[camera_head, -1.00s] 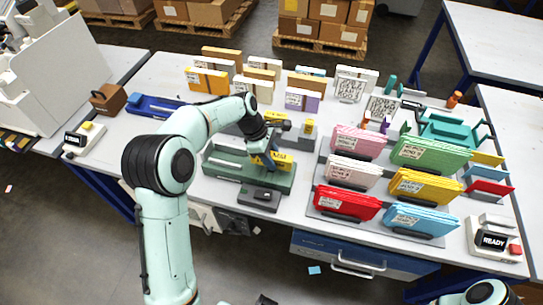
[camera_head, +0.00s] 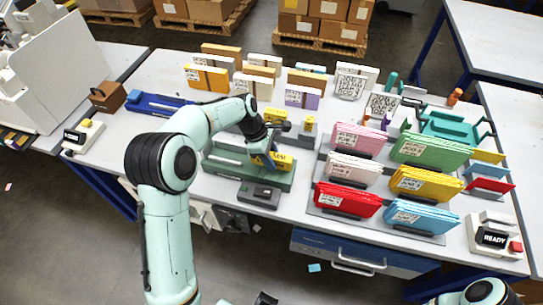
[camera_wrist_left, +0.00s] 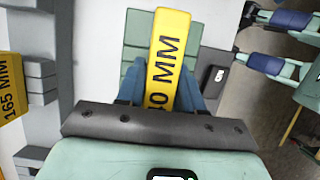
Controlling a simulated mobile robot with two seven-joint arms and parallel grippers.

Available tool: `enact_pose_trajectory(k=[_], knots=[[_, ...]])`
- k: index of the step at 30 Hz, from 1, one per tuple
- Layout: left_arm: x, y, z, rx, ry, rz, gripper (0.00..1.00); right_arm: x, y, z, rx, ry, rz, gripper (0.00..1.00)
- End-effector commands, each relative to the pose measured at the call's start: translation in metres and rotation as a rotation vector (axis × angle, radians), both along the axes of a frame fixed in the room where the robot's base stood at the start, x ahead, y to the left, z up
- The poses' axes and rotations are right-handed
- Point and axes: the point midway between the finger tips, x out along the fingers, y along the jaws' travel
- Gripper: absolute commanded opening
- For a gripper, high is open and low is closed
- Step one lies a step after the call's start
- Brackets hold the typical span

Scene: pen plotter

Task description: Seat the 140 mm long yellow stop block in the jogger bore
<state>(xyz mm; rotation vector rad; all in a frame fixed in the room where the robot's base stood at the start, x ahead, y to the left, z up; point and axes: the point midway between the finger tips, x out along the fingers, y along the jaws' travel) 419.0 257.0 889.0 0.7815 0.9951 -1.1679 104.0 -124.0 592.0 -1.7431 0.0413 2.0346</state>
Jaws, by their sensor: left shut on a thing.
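The yellow stop block (camera_wrist_left: 170,60) is in my left gripper, its printed face showing "40 MM" with the start of the label hidden by the gripper. In the head view the yellow block (camera_head: 281,161) shows low over the green jogger (camera_head: 225,160). My left gripper (camera_head: 270,150) is shut on the block, with blue fingers on both sides of it in the wrist view. The green jogger also shows behind the block there (camera_wrist_left: 136,40). The bore is hidden, so I cannot tell whether the block is in it. My right gripper is not clearly in view.
Another yellow block (camera_wrist_left: 10,88), marked 165 MM, stands at the left in the wrist view. A dark grey box (camera_head: 259,194) is in front of the jogger. A rack of coloured paper stacks (camera_head: 343,202) stands to the right. Bare table (camera_head: 140,150) lies left of the jogger.

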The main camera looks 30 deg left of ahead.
Motion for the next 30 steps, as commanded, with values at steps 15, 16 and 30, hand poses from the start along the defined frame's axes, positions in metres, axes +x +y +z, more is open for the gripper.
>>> enact_pose_trajectory(k=[15,16,30], knots=[[0.000,0.000,-0.011,0.000,-0.001,0.000,0.01,-0.002,0.000,-0.003,0.000,0.002,0.000,0.43],[0.000,0.000,-0.011,0.000,-0.001,-0.001,0.01,-0.002,0.000,-0.004,0.000,0.002,0.000,0.43],[0.000,0.000,-0.014,0.000,0.000,0.000,0.66,-0.002,0.000,-0.004,0.000,0.002,0.000,0.43]])
